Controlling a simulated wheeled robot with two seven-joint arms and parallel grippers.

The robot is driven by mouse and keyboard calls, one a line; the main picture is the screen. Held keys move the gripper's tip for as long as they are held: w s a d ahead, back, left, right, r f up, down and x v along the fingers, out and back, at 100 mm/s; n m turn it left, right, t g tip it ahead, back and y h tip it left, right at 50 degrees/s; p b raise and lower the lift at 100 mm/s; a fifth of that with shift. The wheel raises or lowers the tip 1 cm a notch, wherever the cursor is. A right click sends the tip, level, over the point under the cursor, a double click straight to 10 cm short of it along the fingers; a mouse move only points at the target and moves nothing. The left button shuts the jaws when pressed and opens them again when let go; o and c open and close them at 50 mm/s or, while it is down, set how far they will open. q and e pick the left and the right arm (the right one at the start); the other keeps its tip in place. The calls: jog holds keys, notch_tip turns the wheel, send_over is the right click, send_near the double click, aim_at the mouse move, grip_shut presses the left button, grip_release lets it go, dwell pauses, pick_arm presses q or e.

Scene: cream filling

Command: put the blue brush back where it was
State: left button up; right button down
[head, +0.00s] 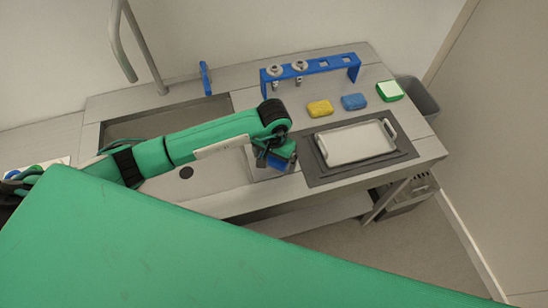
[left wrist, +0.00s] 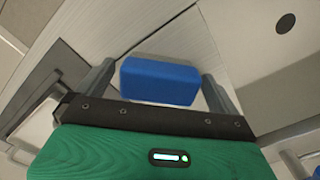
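The blue brush (head: 281,161) seems to be the blue block at the front of the counter, right of the sink, partly hidden under my left gripper (head: 268,150). In the left wrist view the blue block (left wrist: 160,81) lies between the two fingers of my left gripper (left wrist: 158,72). The fingers are wide apart, with what look like narrow gaps on both sides of the block. I cannot tell whether the block rests on the counter. My right gripper is in neither view.
A blue rack (head: 338,64) with two metal nozzles stands at the back. A yellow sponge (head: 320,108), a blue sponge (head: 354,101) and a green-white piece (head: 390,91) lie before it. A white tray (head: 355,143) lies on a dark mat at right. The sink (head: 150,124) is left.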

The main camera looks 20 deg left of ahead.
pick_arm(q)
jog(key=shift+r, duration=0.1)
jog(key=shift+r, duration=0.15)
notch_tip(320, 180, up, 12)
jog(key=b, duration=0.4)
jog(key=shift+b, duration=0.35)
